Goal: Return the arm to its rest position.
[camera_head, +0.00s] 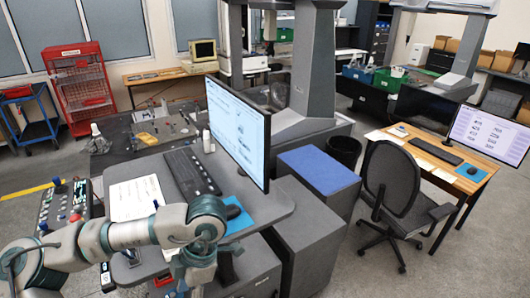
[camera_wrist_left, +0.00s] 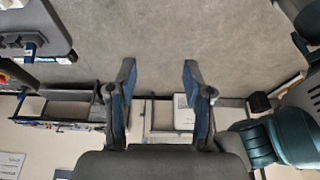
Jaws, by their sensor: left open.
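My left arm (camera_head: 120,236) comes in from the left in the head view and bends down at a teal joint in front of the desk. Its lower end runs toward the bottom edge, where I cannot make out the fingers. In the left wrist view my left gripper (camera_wrist_left: 158,78) has its two dark fingers well apart. Nothing is between them; grey floor shows beyond. My right gripper is in neither view.
A desk (camera_head: 285,205) with a monitor (camera_head: 238,128) and keyboard (camera_head: 192,172) stands close to my left arm. A control panel (camera_head: 62,205) is at the left. An office chair (camera_head: 390,185) and wooden desk (camera_head: 440,158) stand right. Open floor (camera_head: 400,275) lies at lower right.

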